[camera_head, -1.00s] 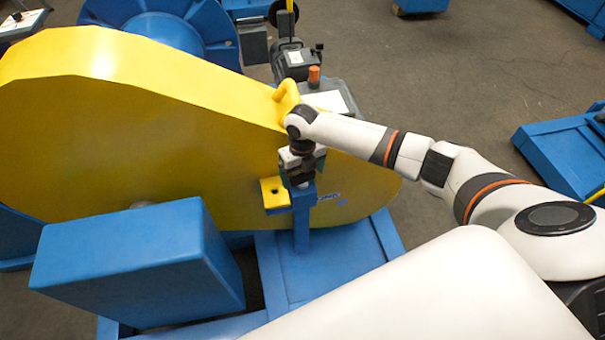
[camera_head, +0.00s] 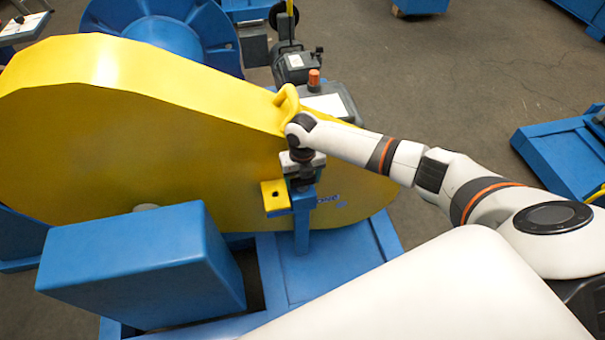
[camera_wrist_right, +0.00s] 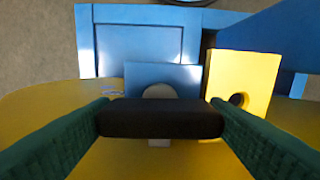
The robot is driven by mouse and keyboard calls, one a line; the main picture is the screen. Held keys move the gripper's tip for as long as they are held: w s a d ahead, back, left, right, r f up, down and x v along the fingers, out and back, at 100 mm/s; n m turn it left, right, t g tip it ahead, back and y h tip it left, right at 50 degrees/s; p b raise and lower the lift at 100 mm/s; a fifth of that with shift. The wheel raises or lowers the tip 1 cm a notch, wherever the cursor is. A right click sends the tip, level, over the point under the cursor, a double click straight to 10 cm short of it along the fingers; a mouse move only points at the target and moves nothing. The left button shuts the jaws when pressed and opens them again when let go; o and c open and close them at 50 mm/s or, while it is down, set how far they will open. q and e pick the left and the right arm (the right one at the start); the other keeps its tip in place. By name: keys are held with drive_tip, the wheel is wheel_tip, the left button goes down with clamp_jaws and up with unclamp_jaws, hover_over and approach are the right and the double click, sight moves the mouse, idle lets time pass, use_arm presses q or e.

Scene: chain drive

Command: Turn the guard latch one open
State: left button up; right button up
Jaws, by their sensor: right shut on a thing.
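My right gripper (camera_head: 301,186) reaches down at the front of the yellow guard (camera_head: 150,140), above a blue post. In the right wrist view its two green-padded fingers (camera_wrist_right: 160,122) close on the ends of a black bar, the guard latch (camera_wrist_right: 160,118). The bar lies straight across between the fingers. In the head view the gripper mostly hides the latch. My left gripper is out of view.
A yellow handle (camera_head: 288,100) stands on the guard close to my right wrist. A blue box (camera_head: 140,265) stands in front of the guard at left. A motor and a grey box with an orange knob (camera_head: 314,78) are behind. Open floor lies to the right.

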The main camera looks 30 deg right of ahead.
drive_tip(key=shift+m, duration=0.4)
drive_tip(key=o, duration=1)
drive_tip(key=shift+c, duration=0.2)
drive_tip(key=shift+r, duration=0.15)
wheel_tip(320, 180, up, 12)
drive_tip(key=shift+p, duration=0.3)
